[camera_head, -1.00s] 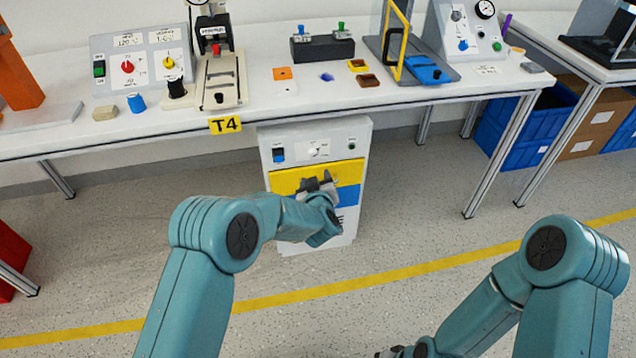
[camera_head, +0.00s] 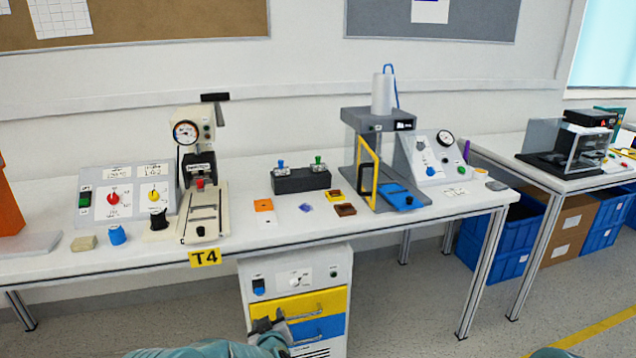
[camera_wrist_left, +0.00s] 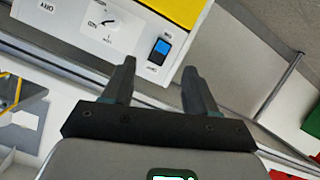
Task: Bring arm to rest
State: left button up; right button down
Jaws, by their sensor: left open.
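A white cabinet (camera_head: 341,268) with a yellow and a blue drawer stands under the front edge of the bench. Its top panel has a rotary switch (camera_head: 298,280) and a blue rocker switch (camera_head: 259,287). In the left wrist view the rotary switch (camera_wrist_left: 110,22) and the blue rocker (camera_wrist_left: 160,50) show past the fingers. My left gripper (camera_head: 268,322) is in front of the yellow drawer, below the panel. In the left wrist view its fingers (camera_wrist_left: 159,78) are spread with nothing between them. My right gripper is out of view; only a bit of that arm shows at bottom right.
The bench (camera_head: 345,226) above carries a panel with red and yellow knobs (camera_head: 127,193), a press (camera_head: 200,165) and a yellow-framed fixture (camera_head: 372,150). Blue crates (camera_head: 500,245) stand under the benches at right. The floor right of the cabinet is clear.

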pick_arm(q)
jog(key=s+a+f+m+g+h, duration=0.1)
jog(key=s+a+f+g, duration=0.15)
jog(key=s+f, duration=0.45)
jog(key=s+a+f+m+g+h, duration=0.1)
jog(key=s+a+f+g, duration=0.15)
jog(key=s+f, duration=0.4)
jog(key=s+d+f+m+g+h, duration=0.1)
jog(key=s+f+g+h, duration=0.15)
jog(key=s, duration=0.95)
jog(key=s+d+m+g+h, duration=0.1)
jog(key=s+d+g, duration=0.2)
jog(key=s, duration=0.5)
jog(key=s+d+m+g+h, duration=0.1)
jog(key=s+d+g+h, duration=0.1)
jog(key=s, duration=0.7)
notch_tip(320, 180, up, 16)
jog(key=p, duration=1.5)
jog(key=shift+w+d+n, duration=0.2)
jog(key=shift+w+n, duration=0.1)
